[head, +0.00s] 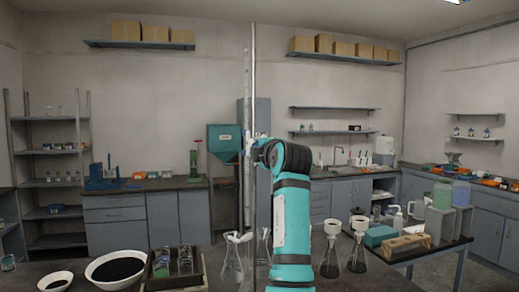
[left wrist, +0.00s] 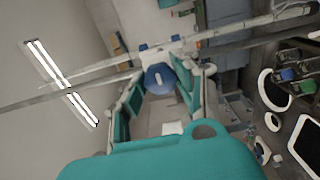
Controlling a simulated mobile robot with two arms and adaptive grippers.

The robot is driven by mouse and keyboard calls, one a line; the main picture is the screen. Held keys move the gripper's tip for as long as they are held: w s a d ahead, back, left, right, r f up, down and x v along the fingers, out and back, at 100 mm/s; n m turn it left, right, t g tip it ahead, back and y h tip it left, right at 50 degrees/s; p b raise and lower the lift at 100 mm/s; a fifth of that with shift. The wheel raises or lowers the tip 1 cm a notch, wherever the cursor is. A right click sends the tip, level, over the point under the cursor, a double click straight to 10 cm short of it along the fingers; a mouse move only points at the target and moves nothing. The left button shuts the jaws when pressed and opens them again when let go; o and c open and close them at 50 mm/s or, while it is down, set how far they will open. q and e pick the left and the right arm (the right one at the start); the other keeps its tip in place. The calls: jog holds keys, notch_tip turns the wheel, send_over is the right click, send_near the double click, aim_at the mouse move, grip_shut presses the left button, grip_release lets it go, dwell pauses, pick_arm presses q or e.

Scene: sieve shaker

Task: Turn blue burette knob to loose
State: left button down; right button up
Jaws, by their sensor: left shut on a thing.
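The burette (head: 246,110) is a thin clear tube beside an upright metal stand rod (head: 254,80) in the middle of the head view. In the left wrist view the blue burette knob (left wrist: 158,79) sits between the fingertips of my left gripper (left wrist: 160,84), which is shut on it. The burette tube and rod run slantwise behind the knob there. In the head view my left gripper (head: 258,151) is at the burette, mostly hidden by my teal arm. I cannot read the knob's turn angle. My right gripper is in neither view.
A conical flask (head: 232,264) stands at the stand's lower left. Two flasks with dark contents (head: 330,262) stand to the right of my arm. Dark-filled bowls (head: 118,268) and a vial tray (head: 174,268) are at the left front. The floor behind is free.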

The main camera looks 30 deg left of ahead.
pick_arm(q)
jog(key=shift+f, duration=0.25)
jog(key=c, duration=1.4)
grip_release()
jog(key=o, duration=0.5)
jog(key=shift+r, duration=0.15)
jog(key=shift+s, duration=0.1)
jog(key=v, duration=1.2)
